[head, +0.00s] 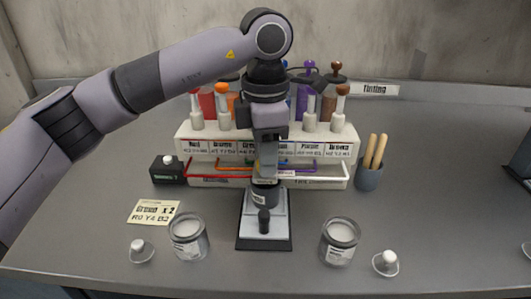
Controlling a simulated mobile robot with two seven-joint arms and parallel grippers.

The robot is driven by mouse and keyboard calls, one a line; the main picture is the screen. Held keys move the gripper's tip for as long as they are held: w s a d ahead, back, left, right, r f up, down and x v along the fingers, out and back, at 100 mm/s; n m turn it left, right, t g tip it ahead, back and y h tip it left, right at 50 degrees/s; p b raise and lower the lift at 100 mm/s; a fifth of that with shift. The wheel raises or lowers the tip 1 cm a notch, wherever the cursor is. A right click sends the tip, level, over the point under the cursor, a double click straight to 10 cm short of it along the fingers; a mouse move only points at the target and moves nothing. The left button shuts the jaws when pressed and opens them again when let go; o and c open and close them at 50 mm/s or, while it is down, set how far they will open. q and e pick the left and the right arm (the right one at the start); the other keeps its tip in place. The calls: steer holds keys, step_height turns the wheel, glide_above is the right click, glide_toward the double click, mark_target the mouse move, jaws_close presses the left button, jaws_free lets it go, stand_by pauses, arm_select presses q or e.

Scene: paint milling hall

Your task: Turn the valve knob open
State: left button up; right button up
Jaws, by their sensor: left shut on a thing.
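My left gripper (266,172) points straight down at the middle of the bench. It is shut on a dark cylinder (264,194) with a pale label, whose top the fingers partly hide. The cylinder is above a stand (281,229) with a pale plate and black base; I cannot tell whether they touch. A short dark peg (264,220) shows just below the cylinder, in front of the plate. No part is clearly marked as a valve knob, and I cannot tell whether the peg is one. My right gripper is not in view.
A white rack (340,150) of several coloured-topped bottles stands behind. Open jars (188,240) and (340,242) of white stuff flank the stand, with clear lids (140,251) and (386,263) beside them.

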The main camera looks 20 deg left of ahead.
arm_select(q)
steer(key=shift+r, duration=0.1)
stand_by(0.3)
steer(key=o, duration=1.1)
steer(key=shift+c, duration=0.2)
steer(key=shift+r, duration=3.55)
steer(key=shift+r, duration=0.1)
